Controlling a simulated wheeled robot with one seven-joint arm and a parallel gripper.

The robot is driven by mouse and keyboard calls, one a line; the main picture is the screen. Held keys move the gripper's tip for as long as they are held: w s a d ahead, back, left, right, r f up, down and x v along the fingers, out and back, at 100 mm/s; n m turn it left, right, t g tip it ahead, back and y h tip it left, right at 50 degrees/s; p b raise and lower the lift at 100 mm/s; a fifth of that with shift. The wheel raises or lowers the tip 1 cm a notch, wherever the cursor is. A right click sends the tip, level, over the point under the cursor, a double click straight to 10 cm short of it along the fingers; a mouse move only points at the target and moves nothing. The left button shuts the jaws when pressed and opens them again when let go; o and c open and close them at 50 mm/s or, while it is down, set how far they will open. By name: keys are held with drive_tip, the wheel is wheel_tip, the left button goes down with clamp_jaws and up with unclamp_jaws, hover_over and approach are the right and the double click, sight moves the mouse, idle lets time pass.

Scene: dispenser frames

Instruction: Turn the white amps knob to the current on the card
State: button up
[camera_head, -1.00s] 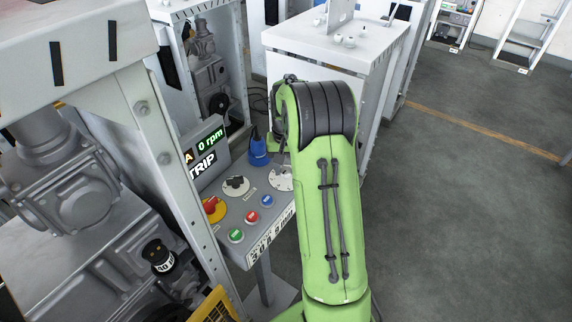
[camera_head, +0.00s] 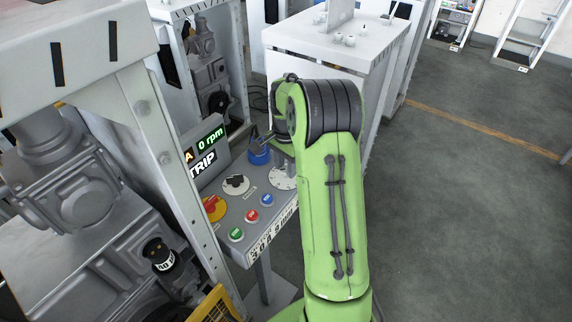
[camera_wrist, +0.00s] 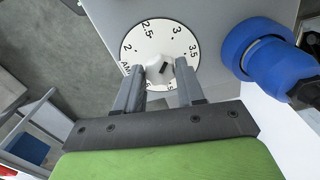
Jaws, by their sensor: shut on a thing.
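The white amps knob (camera_wrist: 159,69) sits at the middle of a round white dial in the wrist view. The dial (camera_wrist: 150,40) shows 2, 2.5, 3 and 3.5 around its edge, with lower numbers partly hidden by the fingers. A dark mark on the knob is visible. My gripper (camera_wrist: 160,82) is shut on the knob, one finger on each side. In the head view the dial (camera_head: 283,177) is partly covered by my arm, and the fingertips are hidden. I cannot make out a card with a current on it.
A blue connector (camera_wrist: 266,50) stands close to the dial's right in the wrist view. On the panel are a red-yellow switch (camera_head: 214,208), a black selector (camera_head: 236,184), and red, blue and green buttons. A display (camera_head: 206,150) reads 0 rpm and TRIP.

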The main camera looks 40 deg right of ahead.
sight(286, 169)
drive_tip(key=shift+w+r+m, duration=0.1)
drive_tip(key=shift+m, duration=0.2)
drive_tip(key=o, duration=1)
wheel_tip(286, 169, up, 16)
drive_tip(key=shift+f+p, duration=0.15)
drive_tip(key=shift+p, duration=1.05)
